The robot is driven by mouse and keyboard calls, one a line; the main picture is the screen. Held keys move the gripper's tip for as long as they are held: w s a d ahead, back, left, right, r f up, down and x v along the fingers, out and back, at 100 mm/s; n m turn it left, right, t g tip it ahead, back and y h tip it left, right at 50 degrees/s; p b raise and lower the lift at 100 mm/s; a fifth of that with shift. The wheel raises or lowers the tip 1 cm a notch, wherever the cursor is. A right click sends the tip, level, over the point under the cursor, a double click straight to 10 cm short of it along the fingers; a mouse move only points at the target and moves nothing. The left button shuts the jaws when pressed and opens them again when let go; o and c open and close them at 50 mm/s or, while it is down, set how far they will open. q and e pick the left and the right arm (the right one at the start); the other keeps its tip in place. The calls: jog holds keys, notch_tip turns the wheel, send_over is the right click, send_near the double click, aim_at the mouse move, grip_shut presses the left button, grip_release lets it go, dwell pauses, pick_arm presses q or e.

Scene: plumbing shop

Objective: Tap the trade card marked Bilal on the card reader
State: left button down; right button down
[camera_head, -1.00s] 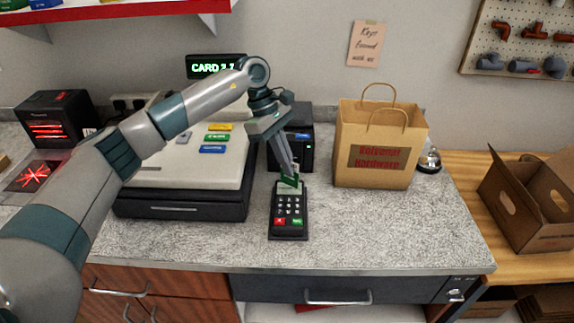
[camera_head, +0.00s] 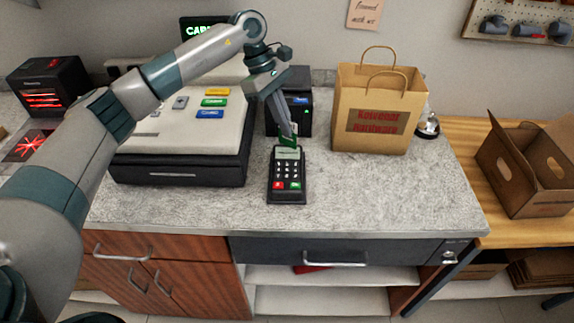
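My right gripper is not in view.
The cash register (camera_head: 190,130) stands left of the reader, with a dark box-shaped device (camera_head: 299,112) behind. A paper bag (camera_head: 378,108) and a bell (camera_head: 428,126) stand to the right. The counter (camera_head: 390,195) is clear right of the reader. A cardboard box (camera_head: 530,175) sits on the wooden bench.

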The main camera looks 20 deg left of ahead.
pick_arm(q)
jog(key=s+d+r+p, duration=0.1)
jog(key=s+r+p, duration=0.1)
jog(key=r, duration=0.6)
jog(key=shift+s, duration=0.8)
jog(key=shift+r, duration=0.1)
